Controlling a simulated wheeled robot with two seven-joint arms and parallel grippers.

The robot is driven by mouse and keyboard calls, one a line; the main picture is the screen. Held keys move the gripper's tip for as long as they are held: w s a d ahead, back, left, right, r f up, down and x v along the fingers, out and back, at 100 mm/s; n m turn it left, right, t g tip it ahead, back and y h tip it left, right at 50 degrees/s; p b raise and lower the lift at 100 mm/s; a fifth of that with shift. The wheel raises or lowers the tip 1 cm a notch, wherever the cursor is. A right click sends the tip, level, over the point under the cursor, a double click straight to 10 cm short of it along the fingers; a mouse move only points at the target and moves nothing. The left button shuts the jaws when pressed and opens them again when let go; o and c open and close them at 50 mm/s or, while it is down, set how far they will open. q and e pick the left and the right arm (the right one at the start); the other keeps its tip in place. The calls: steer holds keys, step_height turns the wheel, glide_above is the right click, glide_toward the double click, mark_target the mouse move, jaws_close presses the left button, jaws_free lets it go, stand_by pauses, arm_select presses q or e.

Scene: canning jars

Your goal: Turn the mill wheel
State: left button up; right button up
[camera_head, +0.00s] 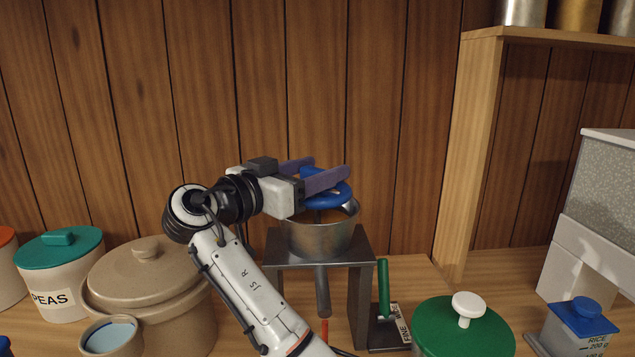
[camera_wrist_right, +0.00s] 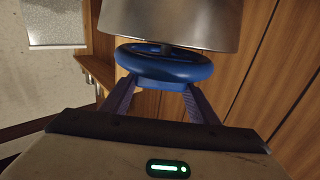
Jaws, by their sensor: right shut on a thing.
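The blue mill wheel (camera_head: 328,198) sits on top of the metal mill bowl (camera_head: 318,242), which stands on a dark grey bracket (camera_head: 362,285). My right gripper (camera_head: 322,175) reaches in from the left, its two purple fingers either side of part of the wheel. In the right wrist view the wheel (camera_wrist_right: 165,68) lies between the fingertips (camera_wrist_right: 160,90), with the metal bowl (camera_wrist_right: 170,22) beyond it. The gripper is shut on the wheel. Part of the wheel is hidden behind a finger in the head view. My left gripper is not in view.
A green lever (camera_head: 384,290) stands right of the bracket, by a label reading FINE. A green-lidded jar (camera_head: 445,330) and a blue-topped rice container (camera_head: 580,325) are to the right. Left are a beige lidded crock (camera_head: 140,280) and a PEAS jar (camera_head: 60,270). A wooden wall is close behind.

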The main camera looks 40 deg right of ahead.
steer(key=m+g+b, duration=0.1)
steer(key=m+g, duration=0.1)
steer(key=g, duration=0.2)
steer(key=shift+m, duration=0.3)
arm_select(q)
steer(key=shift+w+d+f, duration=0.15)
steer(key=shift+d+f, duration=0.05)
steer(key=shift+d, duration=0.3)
arm_select(e)
steer(key=shift+m+g, duration=0.4)
steer(key=shift+g, duration=0.2)
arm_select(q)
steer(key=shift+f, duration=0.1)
arm_select(e)
steer(key=shift+r+m+g, duration=0.1)
steer(key=shift+m+g, duration=0.2)
steer(key=shift+g, duration=0.2)
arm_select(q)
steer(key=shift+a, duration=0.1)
arm_select(e)
steer(key=o, duration=1)
steer(key=shift+d, duration=0.1)
steer(key=shift+o, duration=0.2)
